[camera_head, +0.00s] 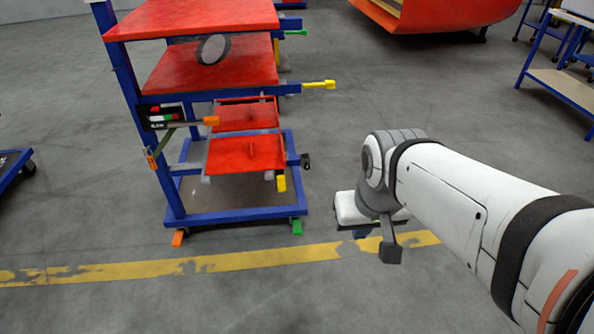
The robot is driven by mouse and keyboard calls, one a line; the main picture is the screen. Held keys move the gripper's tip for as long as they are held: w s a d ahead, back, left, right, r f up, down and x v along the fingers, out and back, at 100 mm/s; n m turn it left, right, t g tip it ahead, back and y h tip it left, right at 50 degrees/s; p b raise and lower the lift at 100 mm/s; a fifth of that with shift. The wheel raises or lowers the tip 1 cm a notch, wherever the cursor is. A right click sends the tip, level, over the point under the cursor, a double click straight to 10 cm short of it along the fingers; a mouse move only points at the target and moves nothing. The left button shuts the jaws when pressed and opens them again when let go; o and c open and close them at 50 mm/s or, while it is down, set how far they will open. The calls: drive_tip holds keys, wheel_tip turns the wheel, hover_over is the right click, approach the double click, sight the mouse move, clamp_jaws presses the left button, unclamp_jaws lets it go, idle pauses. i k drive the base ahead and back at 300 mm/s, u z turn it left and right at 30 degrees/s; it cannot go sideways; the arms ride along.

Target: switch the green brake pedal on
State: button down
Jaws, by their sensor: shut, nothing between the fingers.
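The green brake pedal (297,227) is a small green tab at the foot of the blue cart's near right corner, just above the floor. I cannot tell from its tilt whether it is on or off. My gripper (390,252) hangs at the end of my white and grey arm, right of the pedal and apart from it, partly hidden by the wrist. It is shut and holds nothing.
The blue cart (235,215) carries red shelves (210,70). An orange pedal (178,238) is at its near left corner. Yellow tabs (281,183) and a black knob (306,161) stick out on its right. A yellow floor line (130,270) runs in front; floor between cart and arm is clear.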

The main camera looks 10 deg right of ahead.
sight(297, 229)
drive_tip(key=u, duration=0.15)
drive_tip(key=i, duration=0.9)
drive_tip(key=z, duration=0.05)
